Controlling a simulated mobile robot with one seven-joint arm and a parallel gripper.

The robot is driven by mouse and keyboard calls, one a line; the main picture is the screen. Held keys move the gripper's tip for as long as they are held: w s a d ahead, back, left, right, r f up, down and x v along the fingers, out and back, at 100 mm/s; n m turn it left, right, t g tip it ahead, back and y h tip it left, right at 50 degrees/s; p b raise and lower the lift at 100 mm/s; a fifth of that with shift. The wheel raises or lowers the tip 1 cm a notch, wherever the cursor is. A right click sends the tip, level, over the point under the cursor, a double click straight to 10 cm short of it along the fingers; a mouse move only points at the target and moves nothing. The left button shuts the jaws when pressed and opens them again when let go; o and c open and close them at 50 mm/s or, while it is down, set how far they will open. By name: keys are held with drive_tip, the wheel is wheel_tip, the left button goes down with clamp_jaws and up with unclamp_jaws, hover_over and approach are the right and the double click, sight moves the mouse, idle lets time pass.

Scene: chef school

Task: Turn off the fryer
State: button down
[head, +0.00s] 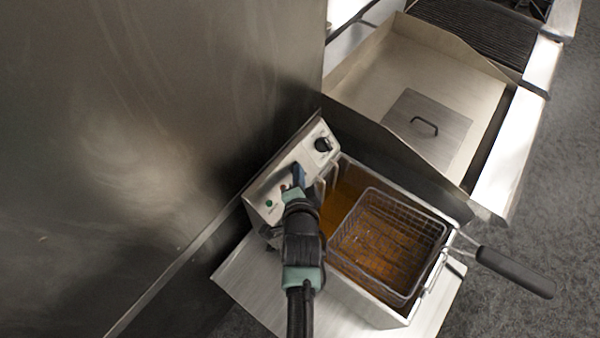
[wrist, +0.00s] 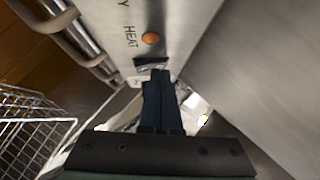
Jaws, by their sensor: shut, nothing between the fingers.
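The fryer (head: 378,302) holds brown oil. Its pale control panel (head: 262,192) has a black knob (head: 322,145) and a green light (head: 269,203). My gripper (head: 298,174) is over the middle of the panel, shut and empty, and hides part of it. In the wrist view, my gripper's closed fingertips (wrist: 160,73) are at the lower edge of a small dark switch (wrist: 151,63). An orange light (wrist: 150,38) and the label "HEAT" are close by. I cannot tell whether the fingertips touch the switch, or its position.
A wire basket (head: 388,243) sits in the oil, its black handle (head: 515,272) sticking out to the right. Metal tubes (wrist: 72,32) run close beside the panel. A griddle (head: 415,80) stands behind the fryer. A large metal wall (head: 150,120) fills the left.

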drive_tip(key=shift+a, duration=0.15)
drive_tip(key=shift+w+r+p, duration=0.15)
drive_tip(key=shift+r+p, duration=0.55)
drive_tip(key=shift+p, duration=0.1)
